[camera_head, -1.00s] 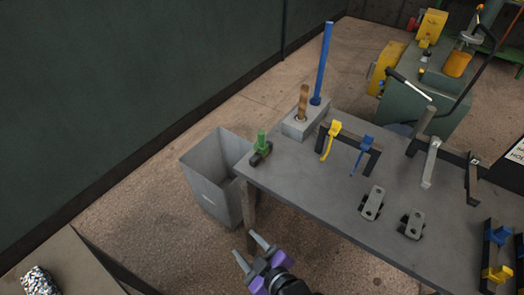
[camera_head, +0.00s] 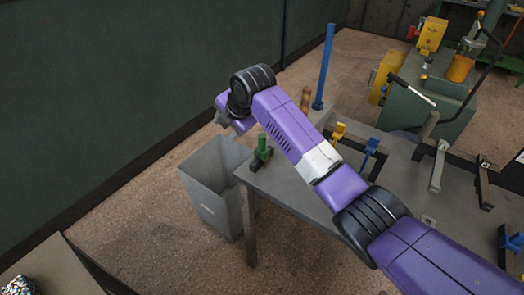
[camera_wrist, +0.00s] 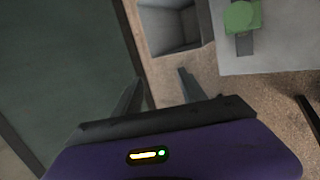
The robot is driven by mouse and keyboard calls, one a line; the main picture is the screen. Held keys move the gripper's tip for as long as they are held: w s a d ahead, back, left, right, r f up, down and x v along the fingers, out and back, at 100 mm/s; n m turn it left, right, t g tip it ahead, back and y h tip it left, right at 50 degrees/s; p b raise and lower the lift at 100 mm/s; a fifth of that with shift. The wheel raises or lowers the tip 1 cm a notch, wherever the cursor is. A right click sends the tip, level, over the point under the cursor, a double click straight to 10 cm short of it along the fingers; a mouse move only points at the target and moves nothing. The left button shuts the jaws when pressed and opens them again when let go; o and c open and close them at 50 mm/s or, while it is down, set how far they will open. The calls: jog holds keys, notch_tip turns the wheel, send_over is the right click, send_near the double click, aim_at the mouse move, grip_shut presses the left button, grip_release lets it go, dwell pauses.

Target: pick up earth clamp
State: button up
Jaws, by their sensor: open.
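The earth clamp, which I take to be the small piece with a green upright handle and dark base (camera_head: 261,153), stands at the table's near left corner. It also shows from above in the wrist view as a green block on a dark bar (camera_wrist: 241,17), cut by the top edge. My gripper (camera_wrist: 160,88) is open and empty, its two grey fingers apart. It hangs above and to the left of the clamp, over the floor near the bin. In the head view my gripper (camera_head: 234,124) is partly hidden by my wrist.
A grey open bin (camera_head: 212,190) stands on the floor beside the table (camera_head: 285,185). A blue post (camera_head: 324,65) and a wooden handle (camera_head: 305,99) rise behind my arm. Yellow (camera_head: 338,132) and blue (camera_head: 370,150) hooked pieces sit to the right. My arm covers much of the table.

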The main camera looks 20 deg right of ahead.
aim_at(262, 133)
jog(key=s+d+r+n+g+h, duration=0.1)
jog(key=d+n, duration=0.1)
jog(key=d, duration=0.1)
jog(key=s+d+r+n+g+h, duration=0.1)
jog(key=s+d+n+g, duration=0.1)
jog(key=d+n, duration=0.1)
jog(key=s+d+r+n+g, duration=0.1)
jog(key=s+d+n+g, duration=0.1)
jog(key=d, duration=0.1)
jog(key=shift+r+h, duration=0.1)
jog(key=shift+h, duration=0.3)
jog(key=shift+s+d+n, duration=0.1)
jog(key=shift+n, duration=0.3)
jog(key=shift+f, duration=0.55)
jog(key=f, duration=0.4)
jog(key=w+f, duration=0.1)
jog(key=f, duration=0.1)
jog(key=shift+d+f, duration=0.25)
jog(key=shift+d, duration=0.05)
jog(key=shift+c, duration=0.2)
jog(key=shift+w, duration=0.1)
grip_shut()
